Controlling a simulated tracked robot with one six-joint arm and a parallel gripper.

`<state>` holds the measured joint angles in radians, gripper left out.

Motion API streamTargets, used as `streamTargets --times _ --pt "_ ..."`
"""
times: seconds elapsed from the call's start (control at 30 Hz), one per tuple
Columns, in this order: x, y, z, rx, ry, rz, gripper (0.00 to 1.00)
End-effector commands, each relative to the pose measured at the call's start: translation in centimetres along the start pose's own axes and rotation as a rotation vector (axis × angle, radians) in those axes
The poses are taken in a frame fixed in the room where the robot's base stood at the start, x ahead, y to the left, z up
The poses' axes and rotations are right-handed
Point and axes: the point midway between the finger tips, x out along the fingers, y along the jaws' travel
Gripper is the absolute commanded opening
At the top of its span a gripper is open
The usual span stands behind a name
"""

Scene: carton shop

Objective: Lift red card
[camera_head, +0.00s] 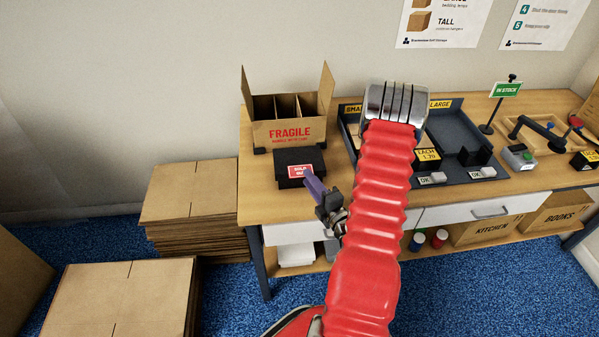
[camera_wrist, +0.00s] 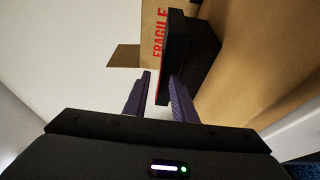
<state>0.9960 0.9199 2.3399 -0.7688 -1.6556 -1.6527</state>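The red card (camera_head: 299,171), with white "SOLD OUT" lettering, stands at the front of a low black block (camera_head: 297,157) on the bench. In the wrist view the card (camera_wrist: 162,82) shows as a thin red strip on the black block (camera_wrist: 190,52). My gripper (camera_head: 309,176) has purple fingers and reaches the card's lower right edge in the head view. In the wrist view my gripper (camera_wrist: 160,75) is open, with the card's strip between the two fingertips. I cannot tell whether either finger touches it.
An open divided carton marked FRAGILE (camera_head: 288,131) stands behind the block. Dark size trays (camera_head: 440,135), an IN STOCK sign (camera_head: 507,89) and a small grey device (camera_head: 518,157) stand to the right. Flat cardboard stacks (camera_head: 190,190) lie left of the bench (camera_head: 260,205).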

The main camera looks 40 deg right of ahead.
Motion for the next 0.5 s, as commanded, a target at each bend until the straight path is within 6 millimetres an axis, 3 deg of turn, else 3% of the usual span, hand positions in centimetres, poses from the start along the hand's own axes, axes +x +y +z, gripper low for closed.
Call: streamTargets --times 0.37,0.5 --pt "-0.04 0.01 0.0 0.0 0.0 0.0 0.24" --pt "-0.04 0.01 0.0 0.0 0.0 0.0 0.16"
